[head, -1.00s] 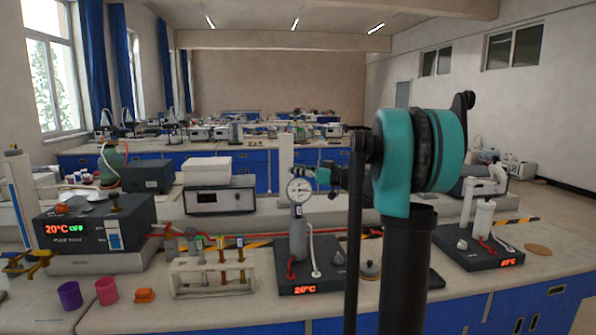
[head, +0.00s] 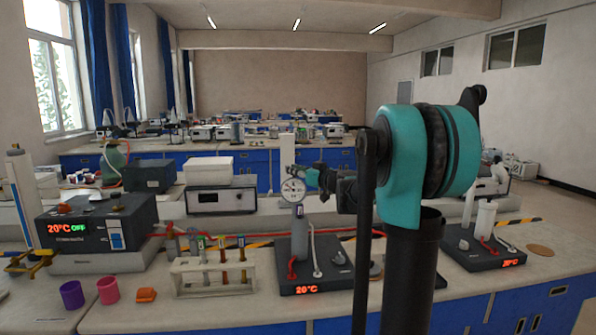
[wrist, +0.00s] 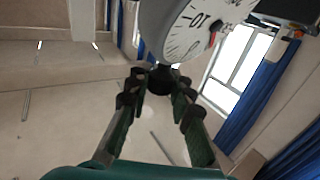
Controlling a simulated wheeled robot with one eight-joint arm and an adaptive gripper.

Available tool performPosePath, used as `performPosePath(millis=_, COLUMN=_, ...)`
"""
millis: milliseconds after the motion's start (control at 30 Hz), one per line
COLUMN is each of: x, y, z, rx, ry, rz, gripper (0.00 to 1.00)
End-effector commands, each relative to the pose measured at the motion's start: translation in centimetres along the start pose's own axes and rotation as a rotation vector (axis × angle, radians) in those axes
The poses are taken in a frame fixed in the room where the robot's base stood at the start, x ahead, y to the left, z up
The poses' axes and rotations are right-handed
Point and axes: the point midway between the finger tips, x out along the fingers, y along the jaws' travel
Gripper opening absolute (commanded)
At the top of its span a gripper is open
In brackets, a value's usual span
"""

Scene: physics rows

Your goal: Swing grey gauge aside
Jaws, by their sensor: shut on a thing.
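The grey gauge (head: 293,190) is a round white dial in a grey case. It sits at the top of a grey cylinder (head: 299,225) on the dark heating plate marked 20°C (head: 305,272). In the wrist view the dial (wrist: 205,25) is large and close at the top, with a red mark on its face. My gripper (head: 311,178) is just right of the dial in the head view. In the wrist view its fingers (wrist: 160,82) close around a dark part at the gauge's underside. The exact contact is partly hidden.
A rack of tubes (head: 213,276) stands left of the plate, with a purple cup (head: 71,295) and a pink cup (head: 108,290) farther left. A second heating plate (head: 484,248) is at the right. My arm hides part of the bench between the plates.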

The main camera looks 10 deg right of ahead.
Motion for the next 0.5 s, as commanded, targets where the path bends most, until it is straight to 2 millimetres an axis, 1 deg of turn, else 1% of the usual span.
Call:
performPosePath(millis=33, x=0.3, y=-0.8, z=0.0, rx=-0.001, ry=0.0, rz=0.033, gripper=0.0)
performPosePath(millis=200, x=1.6, y=-1.8, z=0.0, rx=-0.001, ry=-0.001, rz=0.183, gripper=0.0)
performPosePath(millis=500, x=3.2, y=-2.5, z=0.0, rx=-0.001, ry=0.0, rz=0.366, gripper=0.0)
